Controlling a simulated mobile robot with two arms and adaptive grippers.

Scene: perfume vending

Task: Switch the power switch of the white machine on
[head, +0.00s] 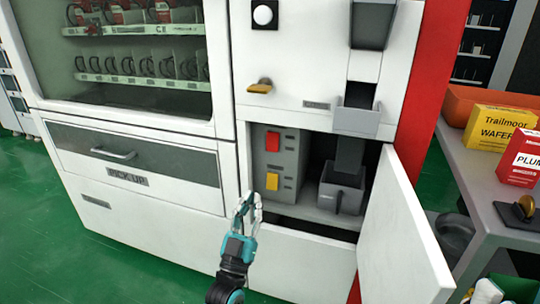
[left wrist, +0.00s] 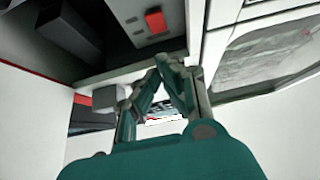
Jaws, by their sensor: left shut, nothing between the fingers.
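The white machine (head: 288,251) has an open lower compartment. Inside on its left is a grey switch panel (head: 290,160) with a red switch (head: 273,141) above a yellow switch (head: 272,182). Labels beside them are too small to read. In the left wrist view the red switch (left wrist: 154,20) shows near the top; the yellow one cannot be made out. My left gripper (head: 249,200) is shut and empty, in front of the compartment's lower left edge, just below the yellow switch in the picture. It also shows in the left wrist view (left wrist: 174,62). My right gripper is out of view.
The compartment's white door (head: 403,240) stands open on the right. A grey box (head: 342,190) with a dark handle sits right of the panel. A key-like yellow knob (head: 260,87) juts out above. A grey table (head: 475,190) with boxes stands at the right.

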